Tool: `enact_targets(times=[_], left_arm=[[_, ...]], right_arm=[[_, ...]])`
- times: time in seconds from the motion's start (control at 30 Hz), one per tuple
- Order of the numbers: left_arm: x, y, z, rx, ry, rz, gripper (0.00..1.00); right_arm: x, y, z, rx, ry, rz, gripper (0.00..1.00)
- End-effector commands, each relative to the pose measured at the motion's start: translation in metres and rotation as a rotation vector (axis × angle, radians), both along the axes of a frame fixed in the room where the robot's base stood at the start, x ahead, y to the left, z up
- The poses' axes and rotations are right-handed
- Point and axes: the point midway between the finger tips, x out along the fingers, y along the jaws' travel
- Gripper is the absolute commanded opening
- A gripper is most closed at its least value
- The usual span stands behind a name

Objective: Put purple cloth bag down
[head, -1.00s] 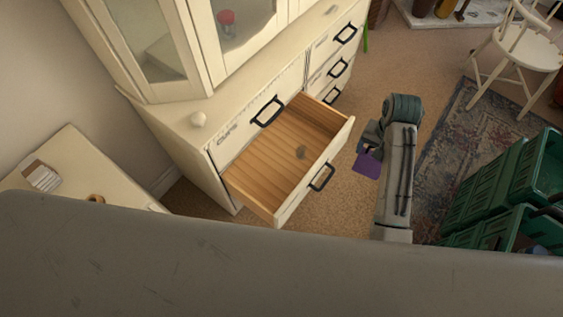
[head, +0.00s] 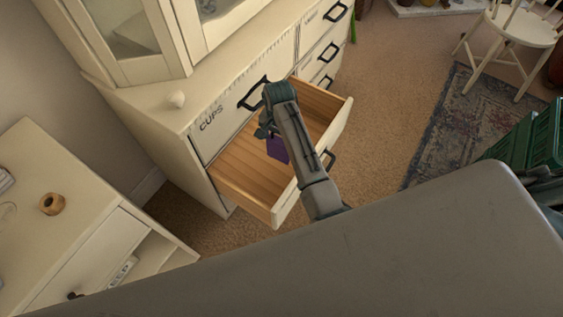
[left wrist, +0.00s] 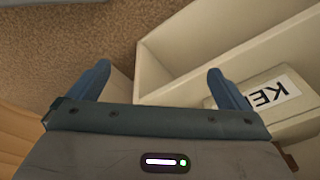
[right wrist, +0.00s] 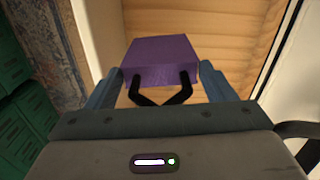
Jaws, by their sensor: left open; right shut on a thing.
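The purple cloth bag (head: 279,148) hangs from my right gripper (head: 266,130) over the open drawer (head: 245,182) of the cream cabinet. In the right wrist view the bag (right wrist: 160,58) is just beyond the fingers, and its dark handles (right wrist: 160,97) run between them. My right gripper (right wrist: 158,85) is shut on the bag. Wooden drawer floor shows behind the bag; I cannot tell whether the bag touches it. My arm hides part of the drawer. My left gripper (left wrist: 158,72) is open and empty, and out of the head view.
A drawer labelled CUPS (head: 230,115) is closed above the open one. A low cream unit (head: 95,225) with a wooden ring (head: 52,203) stands at left. Green crates (head: 525,140) are at right. A white chair (head: 520,35) stands beyond the rug (head: 450,125). Carpet right of the drawer is clear.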

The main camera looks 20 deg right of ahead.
Motion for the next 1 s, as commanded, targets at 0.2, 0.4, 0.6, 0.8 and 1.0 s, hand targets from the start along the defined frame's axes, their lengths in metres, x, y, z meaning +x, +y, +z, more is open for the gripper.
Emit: enact_targets(times=[0.2, 0.4, 0.6, 0.8, 1.0], left_arm=[[0.008, -0.006, 0.031, 0.000, -0.019, -0.006, 0.99], [0.010, -0.007, 0.049, 0.001, -0.026, -0.008, 0.99], [0.013, -0.009, 0.065, 0.002, -0.038, -0.011, 0.99], [0.013, -0.009, 0.073, 0.002, -0.043, -0.011, 0.99], [0.013, -0.011, 0.089, 0.002, -0.056, -0.014, 0.99]], right_arm=[[0.009, 0.006, -0.034, 0.000, -0.001, -0.071, 0.41], [0.009, 0.007, -0.058, -0.002, 0.002, -0.086, 0.41], [0.009, 0.007, -0.092, -0.001, 0.001, -0.085, 0.41], [0.009, 0.007, -0.107, -0.001, -0.001, -0.085, 0.41], [0.009, 0.006, -0.135, -0.002, 0.000, -0.084, 0.41]])
